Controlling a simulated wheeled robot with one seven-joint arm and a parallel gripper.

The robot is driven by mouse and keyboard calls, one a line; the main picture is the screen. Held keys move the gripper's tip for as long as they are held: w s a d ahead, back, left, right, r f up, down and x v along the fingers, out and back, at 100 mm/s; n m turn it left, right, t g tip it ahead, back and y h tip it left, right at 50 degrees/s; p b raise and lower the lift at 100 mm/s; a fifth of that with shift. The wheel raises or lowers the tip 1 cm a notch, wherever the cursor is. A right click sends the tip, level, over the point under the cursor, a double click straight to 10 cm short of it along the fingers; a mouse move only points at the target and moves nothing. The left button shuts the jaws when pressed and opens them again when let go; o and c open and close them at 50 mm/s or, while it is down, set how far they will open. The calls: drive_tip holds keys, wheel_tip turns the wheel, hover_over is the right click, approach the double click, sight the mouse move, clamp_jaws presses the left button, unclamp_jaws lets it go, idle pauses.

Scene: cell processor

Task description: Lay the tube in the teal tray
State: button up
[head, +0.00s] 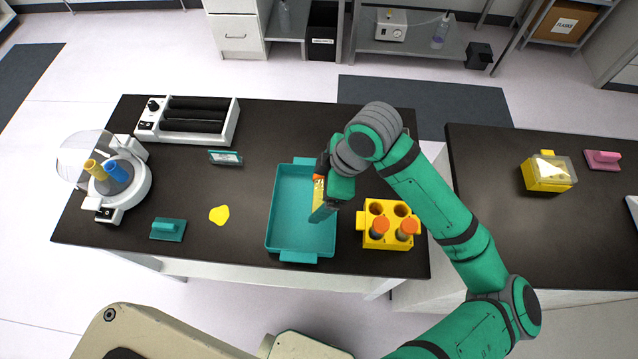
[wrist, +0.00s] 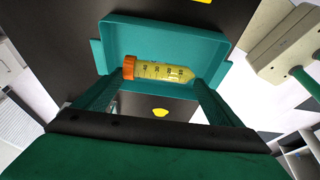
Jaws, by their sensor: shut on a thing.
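The tube (wrist: 160,72) has an orange cap and a pointed tip, with yellow showing through its marked side. It lies crosswise between my gripper's fingers in the wrist view. In the head view the tube (head: 318,190) is partly hidden by my gripper (head: 321,205), which is shut on it over the right side of the teal tray (head: 285,240). The tray also shows behind the tube in the wrist view (wrist: 165,35). It looks otherwise empty. I cannot tell whether the tube touches the tray floor.
A yellow rack (head: 375,241) with two orange-capped tubes stands right of the tray. A yellow patch (head: 219,215), a teal block (head: 168,229), a small teal-framed item (head: 226,158), a centrifuge (head: 122,185) and a roller device (head: 187,120) are to the left.

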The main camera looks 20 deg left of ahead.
sight(320, 203)
drive_tip(key=shift+f, duration=3.65)
drive_tip(key=o, duration=1.3)
drive_tip(key=shift+w+r, duration=0.1)
drive_tip(key=v, duration=1)
drive_tip(key=shift+d+r, duration=0.15)
drive_tip(key=shift+r, duration=0.15)
drive_tip(key=shift+w, duration=0.1)
